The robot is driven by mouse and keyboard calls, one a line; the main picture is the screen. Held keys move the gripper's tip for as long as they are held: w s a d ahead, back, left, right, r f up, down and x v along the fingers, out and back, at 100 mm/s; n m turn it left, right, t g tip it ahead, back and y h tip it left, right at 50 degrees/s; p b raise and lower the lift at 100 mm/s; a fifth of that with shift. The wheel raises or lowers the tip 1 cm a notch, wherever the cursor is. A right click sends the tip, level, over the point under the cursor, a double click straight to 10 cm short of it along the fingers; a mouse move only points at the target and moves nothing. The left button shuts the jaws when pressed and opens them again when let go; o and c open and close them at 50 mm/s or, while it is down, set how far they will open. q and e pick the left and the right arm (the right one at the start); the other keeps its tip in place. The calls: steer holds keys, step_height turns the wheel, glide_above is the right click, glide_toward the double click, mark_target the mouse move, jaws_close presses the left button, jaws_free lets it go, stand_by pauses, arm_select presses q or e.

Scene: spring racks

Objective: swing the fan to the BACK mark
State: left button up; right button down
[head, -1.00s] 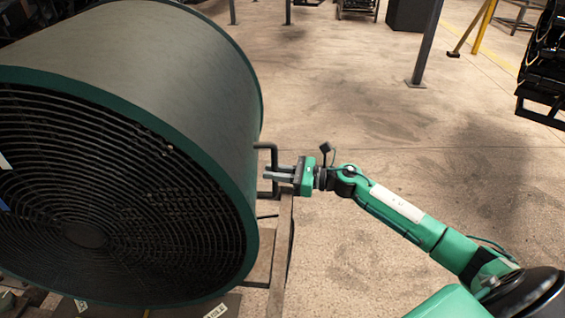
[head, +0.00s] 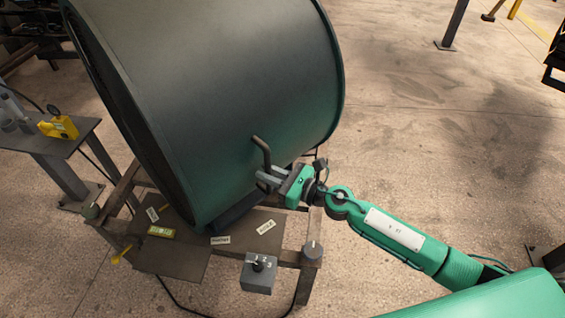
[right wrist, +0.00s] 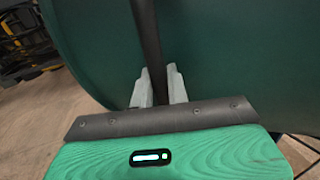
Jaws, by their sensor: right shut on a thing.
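The fan is a large dark green drum (head: 215,85) that fills the upper middle of the head view. Its grille side is turned to the left and shows only as a dark edge. A dark bent handle (head: 262,153) stands out from the drum's side. My right gripper (head: 270,181) is shut on this handle; in the right wrist view the pale fingers (right wrist: 158,88) sit on both sides of the dark bar (right wrist: 150,45). Small labels, among them a pale one (head: 266,227), lie on the stand's plate below the fan; their words are too small to read surely. My left gripper is not in view.
The fan sits on a dark metal stand (head: 170,262). A grey switch box (head: 258,274) with a knob is at its front. A small table (head: 62,140) with a yellow device (head: 58,126) stands at the left. The floor at the right is open.

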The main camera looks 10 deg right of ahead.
steer(key=shift+a+r, duration=0.2)
steer(key=shift+a, duration=0.2)
steer(key=shift+s+a+p, duration=0.2)
steer(key=shift+p, duration=0.1)
steer(key=shift+s+a+f, duration=0.1)
steer(key=shift+s+a, duration=0.05)
steer(key=shift+a, duration=0.5)
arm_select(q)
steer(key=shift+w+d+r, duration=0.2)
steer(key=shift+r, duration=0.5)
arm_select(e)
steer(key=c, duration=1.7)
jaws_free()
steer(key=shift+f, duration=0.1)
